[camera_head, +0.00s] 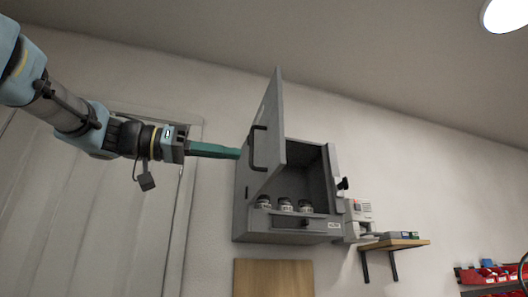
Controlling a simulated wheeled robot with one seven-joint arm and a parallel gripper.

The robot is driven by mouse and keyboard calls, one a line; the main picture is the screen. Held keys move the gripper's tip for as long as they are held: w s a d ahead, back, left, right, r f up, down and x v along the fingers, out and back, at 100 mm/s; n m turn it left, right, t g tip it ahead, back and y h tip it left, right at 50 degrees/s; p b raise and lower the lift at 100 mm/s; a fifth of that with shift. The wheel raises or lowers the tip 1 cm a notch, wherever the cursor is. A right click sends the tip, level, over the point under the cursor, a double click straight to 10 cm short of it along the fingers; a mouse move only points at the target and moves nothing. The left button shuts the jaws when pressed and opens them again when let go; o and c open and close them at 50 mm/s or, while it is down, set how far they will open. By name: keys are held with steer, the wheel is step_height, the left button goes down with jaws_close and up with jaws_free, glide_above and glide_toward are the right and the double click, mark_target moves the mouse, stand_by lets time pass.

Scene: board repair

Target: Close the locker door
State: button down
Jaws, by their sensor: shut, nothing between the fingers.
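The grey locker (322,174) is mounted on the wall near the middle of the head view. Its door (271,118) stands open, swung out on the left side, with a dark bar handle (252,148) on it. My gripper (238,153) comes from the upper left, with its teal fingers shut and nothing between them. The fingertips are at the left edge of the door, close to the handle. I cannot tell whether they touch it. Several small jars (285,205) stand inside the locker above a small drawer front (300,222).
A closed grey door (85,210) stands in the wall at left. A white device (357,215) hangs right of the locker, then a wooden shelf (400,244). A wooden board (272,280) is below. Red bins (487,275) are at lower right.

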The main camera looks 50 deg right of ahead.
mark_target(279, 161)
steer(key=p+x, duration=0.3)
steer(key=x, duration=0.3)
steer(key=shift+d+r, duration=0.15)
steer(key=shift+s+d+f, duration=0.2)
steer(key=shift+s+d, duration=0.3)
steer(key=shift+d, duration=0.15)
